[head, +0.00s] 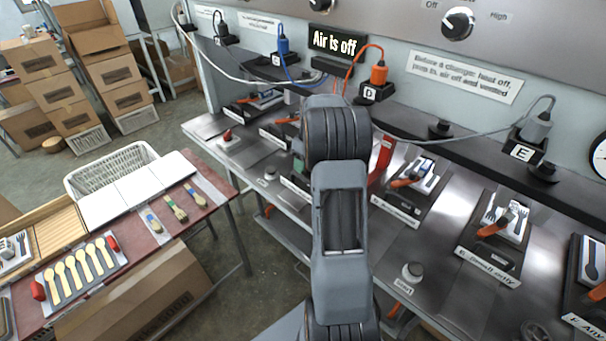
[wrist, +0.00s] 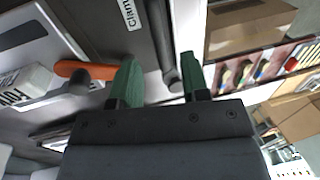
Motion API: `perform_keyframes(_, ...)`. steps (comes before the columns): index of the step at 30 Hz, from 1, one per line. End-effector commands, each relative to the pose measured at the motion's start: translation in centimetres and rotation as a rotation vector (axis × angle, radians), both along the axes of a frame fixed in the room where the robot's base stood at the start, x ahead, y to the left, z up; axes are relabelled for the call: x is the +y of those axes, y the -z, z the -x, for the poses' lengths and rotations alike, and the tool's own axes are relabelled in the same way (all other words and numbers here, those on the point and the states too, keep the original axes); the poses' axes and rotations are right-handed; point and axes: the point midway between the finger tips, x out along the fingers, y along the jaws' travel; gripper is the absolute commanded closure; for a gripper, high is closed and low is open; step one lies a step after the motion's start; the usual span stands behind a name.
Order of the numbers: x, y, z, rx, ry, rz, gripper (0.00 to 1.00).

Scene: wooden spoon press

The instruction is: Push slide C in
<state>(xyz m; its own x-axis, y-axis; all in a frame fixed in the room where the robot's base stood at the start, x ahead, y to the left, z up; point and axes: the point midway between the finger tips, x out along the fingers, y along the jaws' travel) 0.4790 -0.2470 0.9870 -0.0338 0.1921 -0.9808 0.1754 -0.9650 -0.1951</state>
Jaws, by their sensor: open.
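The station between the one with an orange handle (head: 288,121) and the one right of my arm (head: 405,182) is mostly hidden behind my arm in the head view; slide C itself cannot be picked out. My gripper is mostly hidden there too, with only a bit of green showing beside the arm. In the wrist view my gripper (wrist: 158,78) is open, with two green fingers apart. A dark rod (wrist: 158,35) runs into the gap between them; contact is unclear. An orange handle (wrist: 86,70) lies just left of the left finger. A label reading "Clam" (wrist: 130,14) lies beyond.
Socket C (head: 276,61) has a blue plug, and a sign (head: 335,41) reads "Air is off". A red upright part (head: 382,158) stands close right of my arm. Round knobs (head: 412,271) stand along the bench front. A red table (head: 165,240) with spoons is at left.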

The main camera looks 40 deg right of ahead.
Motion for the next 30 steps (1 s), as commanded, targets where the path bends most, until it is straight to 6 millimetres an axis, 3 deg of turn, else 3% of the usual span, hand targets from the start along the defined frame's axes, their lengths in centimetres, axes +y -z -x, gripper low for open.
perform_keyframes(9,0.7,3.2,0.1,0.000,0.001,0.000,0.58)
perform_keyframes(20,0.8,3.7,0.1,-0.002,0.001,0.001,0.58)
perform_keyframes(30,0.7,3.6,0.1,-0.002,0.002,0.001,0.89)
